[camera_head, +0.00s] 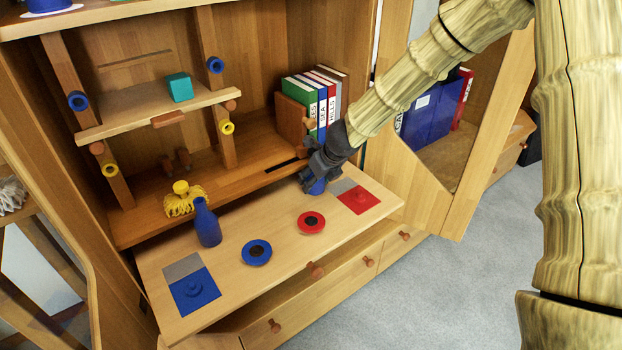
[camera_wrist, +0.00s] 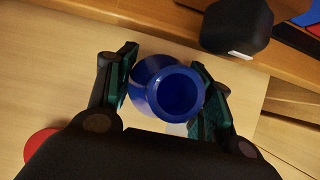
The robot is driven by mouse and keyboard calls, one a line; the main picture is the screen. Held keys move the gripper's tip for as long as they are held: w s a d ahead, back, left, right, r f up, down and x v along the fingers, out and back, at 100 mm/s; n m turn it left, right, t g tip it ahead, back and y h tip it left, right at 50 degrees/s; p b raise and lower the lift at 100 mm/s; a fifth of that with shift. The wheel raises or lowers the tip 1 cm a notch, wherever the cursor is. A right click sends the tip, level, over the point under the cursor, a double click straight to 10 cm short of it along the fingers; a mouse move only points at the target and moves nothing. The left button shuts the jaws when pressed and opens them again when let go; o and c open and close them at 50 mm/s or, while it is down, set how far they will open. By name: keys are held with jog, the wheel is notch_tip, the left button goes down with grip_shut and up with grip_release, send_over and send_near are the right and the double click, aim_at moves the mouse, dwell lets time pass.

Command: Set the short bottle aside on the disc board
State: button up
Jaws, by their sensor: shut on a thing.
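My gripper (camera_head: 314,180) is shut on a blue bottle (camera_head: 317,188) at the back right of the light wooden board (camera_head: 272,212). In the wrist view the bottle (camera_wrist: 180,95) sits between both finger pads (camera_wrist: 166,92), its round open mouth facing the camera. My fingers hide much of it in the head view, and I cannot tell if its base touches the board. A second blue bottle (camera_head: 207,224), with a slim neck, stands upright on the board's left part. A blue disc (camera_head: 257,252) and a red disc (camera_head: 311,222), each dark-centred, lie between the two bottles.
A blue-and-grey patch (camera_head: 195,290) marks the board's left end, a red-and-grey one (camera_head: 360,198) its right. A yellow tasselled object (camera_head: 182,200) stands behind the slim bottle. Books (camera_head: 318,100) stand behind my gripper. A teal cube (camera_head: 180,87) sits on the raised shelf.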

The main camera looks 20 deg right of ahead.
jog(key=shift+a+r, duration=0.2)
jog(key=shift+a, duration=0.05)
jog(key=shift+w+a+f, duration=0.15)
jog(key=shift+w+f, duration=0.1)
jog(key=shift+f, duration=0.05)
jog(key=shift+s, duration=0.1)
jog(key=o, duration=1.3)
jog(key=shift+o, duration=0.2)
jog(key=shift+r, duration=0.2)
jog(key=p+v, duration=0.5)
jog(key=v, duration=0.7)
